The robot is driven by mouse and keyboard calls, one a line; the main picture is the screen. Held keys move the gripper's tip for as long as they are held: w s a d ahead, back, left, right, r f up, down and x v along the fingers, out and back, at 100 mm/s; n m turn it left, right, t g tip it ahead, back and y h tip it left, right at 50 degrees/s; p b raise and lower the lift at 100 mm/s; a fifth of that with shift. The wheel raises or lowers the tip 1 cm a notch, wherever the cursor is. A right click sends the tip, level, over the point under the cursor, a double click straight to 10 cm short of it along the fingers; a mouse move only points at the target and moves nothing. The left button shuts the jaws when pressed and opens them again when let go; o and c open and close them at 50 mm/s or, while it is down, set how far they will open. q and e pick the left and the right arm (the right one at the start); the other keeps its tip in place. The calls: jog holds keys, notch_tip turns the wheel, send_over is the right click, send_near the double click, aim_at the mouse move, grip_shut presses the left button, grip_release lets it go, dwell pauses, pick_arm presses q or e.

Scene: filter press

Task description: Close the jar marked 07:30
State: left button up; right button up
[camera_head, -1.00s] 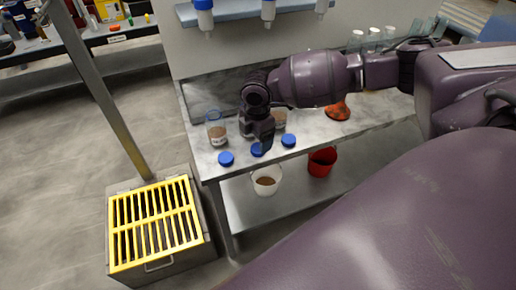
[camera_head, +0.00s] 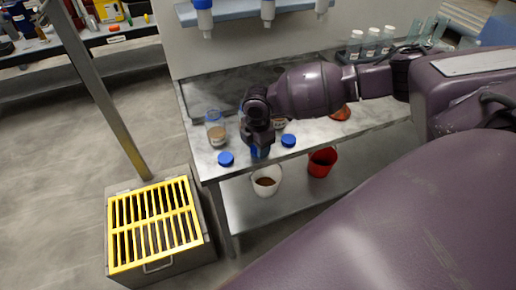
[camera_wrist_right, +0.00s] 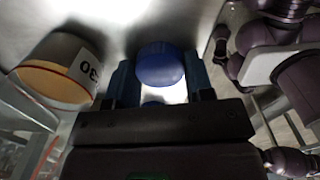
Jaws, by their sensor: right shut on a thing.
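My right gripper (camera_head: 260,151) is low over the front of the bench, shut on a blue lid. In the right wrist view the lid (camera_wrist_right: 160,63) sits between the fingers of the gripper (camera_wrist_right: 160,80). Two more blue lids lie on the bench, one to the left (camera_head: 226,158) and one to the right (camera_head: 288,140). An open clear jar (camera_head: 216,132) with brown contents stands behind the left lid. Another jar (camera_head: 279,122) is mostly hidden behind my arm. In the wrist view a jar (camera_wrist_right: 55,75) has a label of which "30" shows; its full marking cannot be read. My left gripper is not in view.
A red-brown heap (camera_head: 341,114) lies on the bench right of the jars, and white-capped bottles (camera_head: 371,42) stand at the back right. A white bucket (camera_head: 266,188) and a red bucket (camera_head: 322,162) are on the lower shelf. A yellow grate (camera_head: 155,225) tops a floor box.

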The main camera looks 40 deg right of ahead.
dwell(0.3)
jog(key=shift+r, duration=0.25)
notch_tip(320, 180, up, 20)
jog(key=shift+f+p, duration=0.25)
jog(key=shift+p, duration=0.75)
